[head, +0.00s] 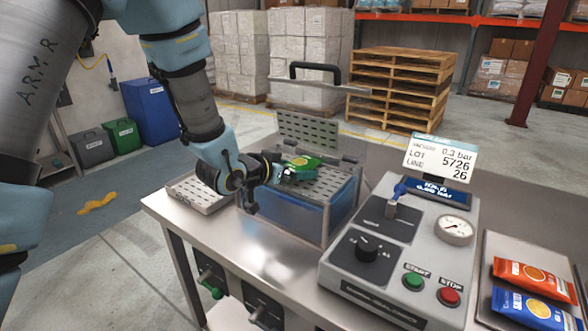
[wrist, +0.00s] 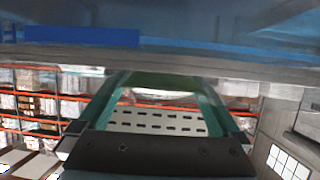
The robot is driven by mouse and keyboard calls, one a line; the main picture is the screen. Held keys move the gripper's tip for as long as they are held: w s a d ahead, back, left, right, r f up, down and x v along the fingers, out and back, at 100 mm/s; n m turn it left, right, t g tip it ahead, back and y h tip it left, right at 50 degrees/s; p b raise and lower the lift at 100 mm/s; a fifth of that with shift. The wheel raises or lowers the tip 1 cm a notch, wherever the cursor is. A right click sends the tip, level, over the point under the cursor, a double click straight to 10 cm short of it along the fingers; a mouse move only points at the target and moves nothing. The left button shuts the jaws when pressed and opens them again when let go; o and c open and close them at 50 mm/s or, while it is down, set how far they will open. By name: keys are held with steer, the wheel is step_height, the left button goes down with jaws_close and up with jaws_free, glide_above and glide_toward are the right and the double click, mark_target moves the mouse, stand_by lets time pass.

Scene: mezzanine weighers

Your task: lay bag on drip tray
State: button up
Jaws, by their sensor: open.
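A green bag (head: 304,162) with an orange and yellow print lies on the perforated top of the blue-walled tank (head: 331,189). My gripper (head: 294,174) is at the bag, coming in from the left, with its jaws open. In the wrist view, its two green fingers stand apart around a green and white strip that looks like the bag (wrist: 165,86); contact cannot be told. A shallow perforated metal tray (head: 197,193), which looks like the drip tray, sits left of the tank, its visible part empty. My wrist hides part of its right side.
The tank's perforated lid (head: 308,129) is raised behind the bag, with a black handle. A control box (head: 400,250) with knob and buttons stands to the right. Orange and blue bags lie on a tray (head: 486,262) at far right. The steel bench front (head: 240,250) is clear.

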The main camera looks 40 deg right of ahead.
steer(key=shift+r+p, duration=0.15)
steer(key=shift+p, duration=0.3)
steer(key=b+v, duration=0.4)
steer(key=v, duration=0.6)
steer(key=shift+s+a, duration=0.2)
steer(key=shift+a, duration=0.2)
